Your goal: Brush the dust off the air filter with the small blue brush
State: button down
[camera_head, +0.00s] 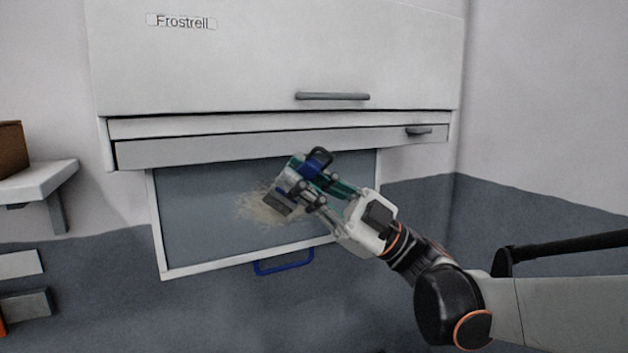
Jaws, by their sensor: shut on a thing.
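The air filter (190,225) is a grey-blue panel in a white frame below the white cabinet, with a blue handle (284,267) at its lower edge. A patch of beige dust (258,205) lies near its middle. My gripper (306,185) is over the filter, shut on the small blue brush (311,168). The brush's dark bristle end (278,204) points down and left, over the right part of the dust. I cannot tell whether the bristles touch the filter. The gripper hides part of the filter's right side.
The white cabinet (270,60) labelled Frostrell, with a grey handle (332,96), is above the filter. A narrow panel (250,146) with a small handle juts out just over it. A wall shelf (30,184) with a brown box (12,148) is at the left.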

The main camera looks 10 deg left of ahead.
jog(key=shift+w, duration=0.1)
jog(key=shift+w+d, duration=0.45)
jog(key=shift+d, duration=0.3)
jog(key=shift+w+d, duration=0.45)
jog(key=shift+d, duration=0.25)
jog(key=shift+w+d+b, duration=0.2)
jog(key=shift+w+d, duration=0.2)
jog(key=shift+d, duration=0.25)
jog(key=shift+w+d+b, duration=0.15)
jog(key=shift+w+d, duration=0.25)
jog(key=shift+d, duration=0.2)
jog(key=shift+w+d, duration=0.45)
jog(key=shift+d, duration=0.2)
jog(key=shift+w+d, duration=0.45)
jog(key=shift+d, duration=0.15)
jog(key=shift+d, duration=0.1)
jog(key=shift+w+d+b, duration=0.2)
jog(key=shift+w+d, duration=0.25)
jog(key=shift+d, duration=0.2)
jog(key=shift+w+d+b, duration=0.2)
jog(key=shift+w+d, duration=0.2)
jog(key=shift+d, duration=0.2)
